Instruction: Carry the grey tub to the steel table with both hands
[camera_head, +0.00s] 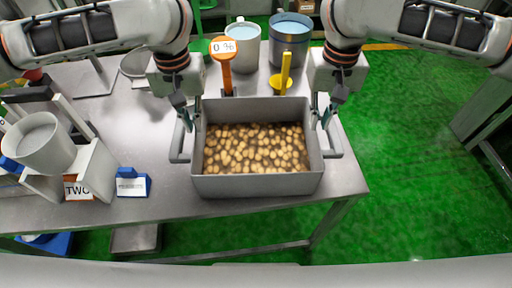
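The grey tub (257,189) stands on the steel table (115,214) near its front right corner, full of small round tan pieces. It has a handle on each short side. My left gripper (187,122) points down at the tub's left handle, with its fingers beside or around it. My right gripper (322,118) points down at the right handle in the same way. The fingers are small and partly hidden by the handles, so I cannot tell whether either is closed on its handle.
Behind the tub stand an orange marker (225,62), a yellow stand (286,73), a white bucket (245,45) and a steel-blue bucket (289,40). At left are a white drum (42,143) on a holder and a blue-based label (132,184). Green floor (405,190) is open at right.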

